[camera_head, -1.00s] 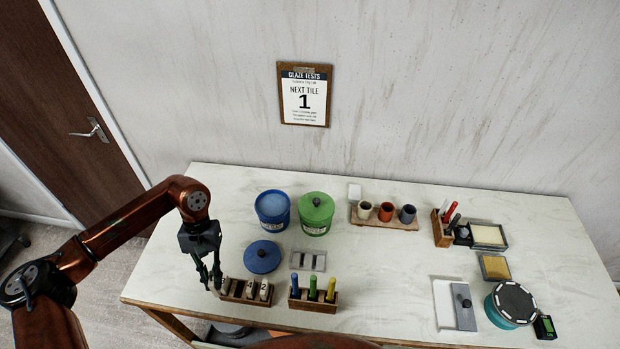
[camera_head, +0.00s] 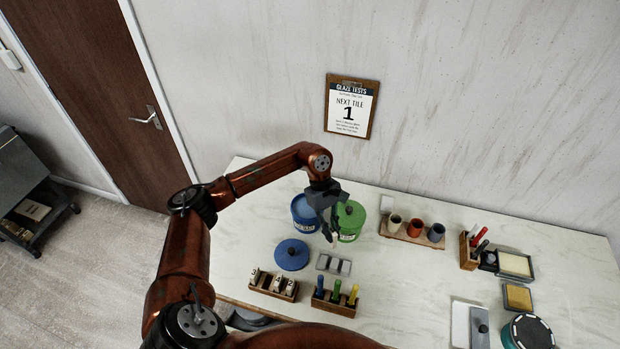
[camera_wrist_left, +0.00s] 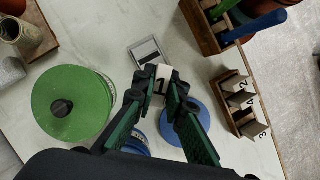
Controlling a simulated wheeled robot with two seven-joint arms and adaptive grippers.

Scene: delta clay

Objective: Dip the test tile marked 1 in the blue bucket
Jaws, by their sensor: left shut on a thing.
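My left gripper (camera_head: 331,224) is shut on the small pale test tile marked 1 (camera_wrist_left: 162,80), whose number shows in the wrist view. It holds the tile up in front of the buckets. The blue bucket (camera_head: 304,214) stands open just left of the gripper, with lighter blue glaze inside. In the wrist view only part of the bucket (camera_wrist_left: 142,147) shows beneath the fingers. The tile is beside the bucket opening in the head view, not inside it. The bucket's blue lid (camera_head: 291,255) lies on the table in front. My right gripper is not in view.
The lidded green bucket (camera_head: 351,222) stands close behind the gripper. A grey slotted stand (camera_head: 334,265), a rack with tiles 2, 3 and 4 (camera_head: 274,287) and a rack of coloured handles (camera_head: 335,303) are in front. Cups (camera_head: 414,229) stand to the right.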

